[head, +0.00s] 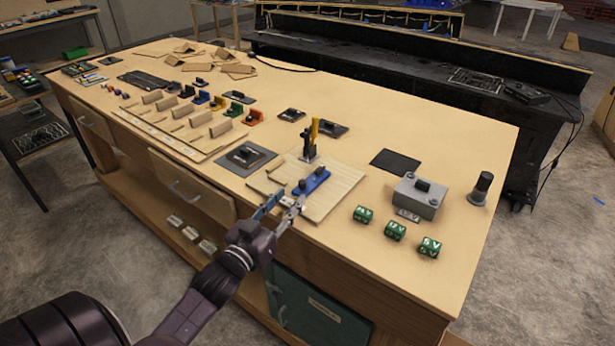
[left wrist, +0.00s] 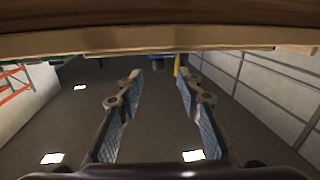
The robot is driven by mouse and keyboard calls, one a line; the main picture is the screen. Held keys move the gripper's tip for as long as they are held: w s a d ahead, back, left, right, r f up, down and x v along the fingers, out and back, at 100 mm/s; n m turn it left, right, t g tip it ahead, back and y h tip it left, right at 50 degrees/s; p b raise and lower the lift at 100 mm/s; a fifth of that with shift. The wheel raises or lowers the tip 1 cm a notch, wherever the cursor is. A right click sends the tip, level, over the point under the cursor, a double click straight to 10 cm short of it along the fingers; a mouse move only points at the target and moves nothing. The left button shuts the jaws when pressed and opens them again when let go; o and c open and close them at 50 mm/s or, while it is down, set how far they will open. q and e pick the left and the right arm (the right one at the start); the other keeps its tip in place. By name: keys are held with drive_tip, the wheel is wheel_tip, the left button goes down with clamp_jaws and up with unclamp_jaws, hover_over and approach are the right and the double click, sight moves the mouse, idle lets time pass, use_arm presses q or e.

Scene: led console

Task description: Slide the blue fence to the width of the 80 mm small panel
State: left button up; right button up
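The blue fence (head: 312,181) is a low blue bar with a dark knob, lying on a pale wooden board (head: 342,186) near the bench's front edge. A small blue patch (left wrist: 158,63), probably the fence, shows in the left wrist view beyond the fingertips. My left gripper (head: 289,199) is open and empty, just in front of the fence, at the front edge. In the left wrist view its two fingers (left wrist: 160,78) are apart with nothing between them. I cannot tell which panel is the 80 mm one. My right gripper is not in view.
A yellow-and-black upright lever (head: 312,138) stands behind the fence. A grey box (head: 419,196) and several green blocks (head: 395,230) are to the right. A dark square plate (head: 247,157) is at left, with rows of wooden pieces beyond.

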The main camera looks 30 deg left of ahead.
sight(300, 185)
use_arm(q)
drive_tip(key=w, duration=0.2)
drive_tip(key=w+p, duration=0.1)
drive_tip(key=w, duration=0.4)
drive_tip(key=shift+a+r, duration=0.1)
drive_tip(key=shift+a, duration=0.15)
drive_tip(key=shift+w, duration=0.3)
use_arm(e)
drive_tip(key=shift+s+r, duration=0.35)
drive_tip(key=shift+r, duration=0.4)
use_arm(q)
drive_tip(key=shift+c, duration=0.5)
clamp_jaws()
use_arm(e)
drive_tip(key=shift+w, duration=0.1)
